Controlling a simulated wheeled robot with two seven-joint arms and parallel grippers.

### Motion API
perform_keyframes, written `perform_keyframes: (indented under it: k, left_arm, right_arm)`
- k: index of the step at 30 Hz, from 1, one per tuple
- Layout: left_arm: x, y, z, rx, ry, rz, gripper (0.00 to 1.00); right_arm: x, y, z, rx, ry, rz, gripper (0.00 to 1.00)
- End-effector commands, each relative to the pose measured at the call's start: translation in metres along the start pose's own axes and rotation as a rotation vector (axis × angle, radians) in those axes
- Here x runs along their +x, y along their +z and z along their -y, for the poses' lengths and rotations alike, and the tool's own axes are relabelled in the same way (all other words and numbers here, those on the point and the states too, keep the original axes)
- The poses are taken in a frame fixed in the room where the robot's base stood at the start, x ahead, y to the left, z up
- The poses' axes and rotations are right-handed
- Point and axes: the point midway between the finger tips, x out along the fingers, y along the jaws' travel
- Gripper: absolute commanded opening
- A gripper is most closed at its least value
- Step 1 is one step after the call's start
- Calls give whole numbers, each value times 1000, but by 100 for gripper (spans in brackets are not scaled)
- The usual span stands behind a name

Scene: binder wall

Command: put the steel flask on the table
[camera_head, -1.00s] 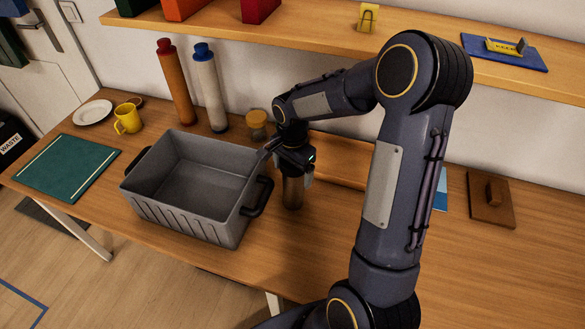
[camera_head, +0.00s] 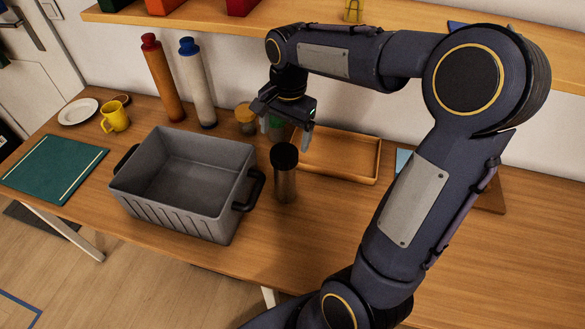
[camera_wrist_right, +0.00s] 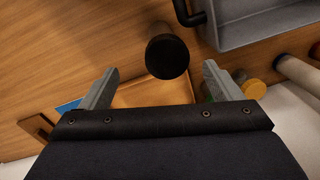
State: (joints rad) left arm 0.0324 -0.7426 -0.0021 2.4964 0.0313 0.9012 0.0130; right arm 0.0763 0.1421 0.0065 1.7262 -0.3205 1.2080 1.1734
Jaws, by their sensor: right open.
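The steel flask (camera_head: 285,184), a metal cylinder with a black lid, stands upright on the wooden table (camera_head: 330,240), just right of the grey crate. In the right wrist view its black lid (camera_wrist_right: 167,57) shows beyond the fingertips. My right gripper (camera_head: 290,135) is open and empty, above and slightly behind the flask, apart from it. In the right wrist view both fingers of this gripper (camera_wrist_right: 157,80) are spread wide with nothing between them. My left gripper is not in view.
The grey crate (camera_head: 224,216) with black handles is empty. Behind the flask lies a wooden tray (camera_head: 362,174); a jar with an orange lid (camera_head: 245,119) and two tall bottles stand further left. A shelf (camera_head: 225,24) runs above. The table's front right is clear.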

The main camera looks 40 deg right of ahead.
Motion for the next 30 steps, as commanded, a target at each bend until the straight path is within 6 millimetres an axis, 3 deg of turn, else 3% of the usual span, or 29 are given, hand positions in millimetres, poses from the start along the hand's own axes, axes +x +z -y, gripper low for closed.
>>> perform_keyframes:
  k: [3,6,12,15,20,30]
  left_arm:
    - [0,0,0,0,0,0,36]
    - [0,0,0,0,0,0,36]
    - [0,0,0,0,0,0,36]
    - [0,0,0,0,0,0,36]
    - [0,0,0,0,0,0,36]
    - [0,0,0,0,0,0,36]
  right_arm:
    - [-20,36,-37,-220,-124,7,85]
    - [-26,72,-68,-441,-242,-10,85]
    - [-15,132,-113,-799,-433,-107,85]
    - [-7,149,-124,-906,-484,-152,85]
    - [-1,159,-130,-977,-515,-186,85]
    - [-1,159,-130,-980,-514,-185,85]
